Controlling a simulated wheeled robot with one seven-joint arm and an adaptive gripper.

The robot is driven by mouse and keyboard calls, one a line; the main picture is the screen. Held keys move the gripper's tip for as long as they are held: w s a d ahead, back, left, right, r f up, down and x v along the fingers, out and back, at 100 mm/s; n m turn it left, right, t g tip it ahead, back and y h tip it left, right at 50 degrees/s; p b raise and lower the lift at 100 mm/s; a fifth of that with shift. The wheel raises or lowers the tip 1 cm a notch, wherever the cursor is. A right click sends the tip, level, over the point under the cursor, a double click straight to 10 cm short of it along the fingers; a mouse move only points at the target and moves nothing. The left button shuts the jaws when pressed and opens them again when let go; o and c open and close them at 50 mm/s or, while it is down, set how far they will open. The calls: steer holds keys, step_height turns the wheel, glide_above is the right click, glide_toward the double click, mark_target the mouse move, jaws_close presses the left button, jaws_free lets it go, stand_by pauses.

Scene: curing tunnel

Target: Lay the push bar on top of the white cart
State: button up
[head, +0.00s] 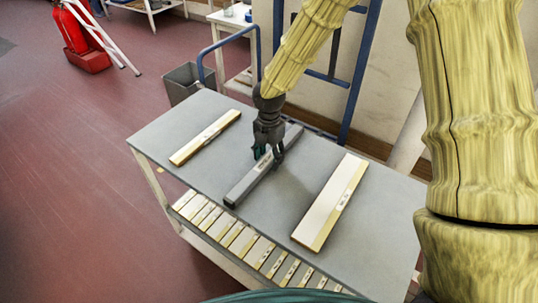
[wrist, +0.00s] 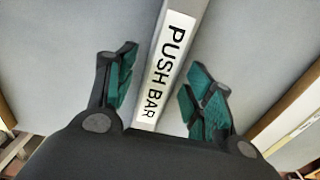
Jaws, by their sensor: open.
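The push bar (head: 248,183) is a long grey bar lying flat on a grey-topped table (head: 205,112). In the wrist view the push bar (wrist: 182,25) carries a white label reading PUSH BAR. My gripper (head: 268,156) is over the bar, pointing down. In the wrist view my gripper (wrist: 163,88) is open, with one green-padded finger on each side of the bar and visible gaps between. A white-topped stand (head: 238,18), perhaps the white cart, is partly in view behind the table, with small items on it; my arm is close to it in the picture.
A pale, yellow-edged board lies left (head: 206,137) and another right (head: 330,202) of the bar. Several similar pieces (head: 240,240) lie on the shelf below. A grey bin (head: 183,82) and blue tubular frame stand behind.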

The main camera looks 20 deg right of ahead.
mark_target(269, 157)
step_height(269, 157, up, 12)
steer(key=b, duration=0.1)
stand_by(0.5)
steer(key=shift+r, duration=0.1)
stand_by(0.7)
